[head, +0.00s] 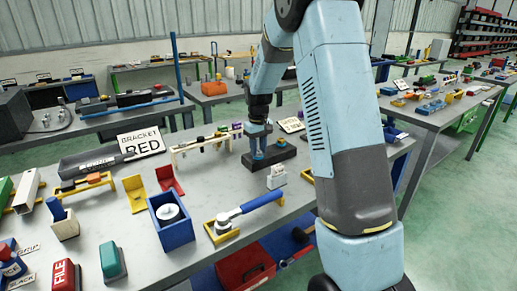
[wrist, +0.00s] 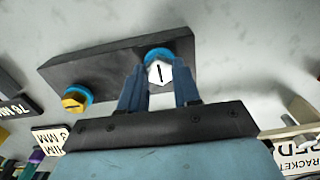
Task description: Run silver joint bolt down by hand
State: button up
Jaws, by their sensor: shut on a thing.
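The silver joint bolt (wrist: 160,73) has a hex head with a dark slot-like mark and a blue ring around it. It stands at one end of a dark block (wrist: 105,58) in the wrist view; the block (head: 284,155) lies on the bench in the head view. My gripper (wrist: 160,84) is shut on the bolt head, one blue finger on each side. In the head view my gripper (head: 258,154) points down at the block's left part. A gold bolt (wrist: 75,101) with a blue ring sits at the block's other end. The bolt's shank is hidden.
A blue-handled wrench (head: 245,208) lies on a yellow holder nearer the front. A blue box (head: 171,222) stands left of that.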

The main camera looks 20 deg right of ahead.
jog(key=m, duration=0.4)
jog(key=shift+w+r+m, duration=0.1)
jog(key=shift+m, duration=0.2)
jog(key=m, duration=0.3)
jog(key=shift+m, duration=0.3)
jog(key=m, duration=0.4)
jog(key=shift+a+m, duration=0.1)
jog(key=shift+m, duration=0.2)
jog(key=m, duration=0.3)
jog(key=shift+a+m, duration=0.1)
jog(key=shift+m, duration=0.2)
jog(key=m, duration=0.6)
jog(key=shift+w, duration=0.1)
jog(key=m, duration=0.4)
jog(key=shift+m, duration=0.3)
jog(key=shift+w+m, duration=0.1)
jog(key=shift+m, duration=1.1)
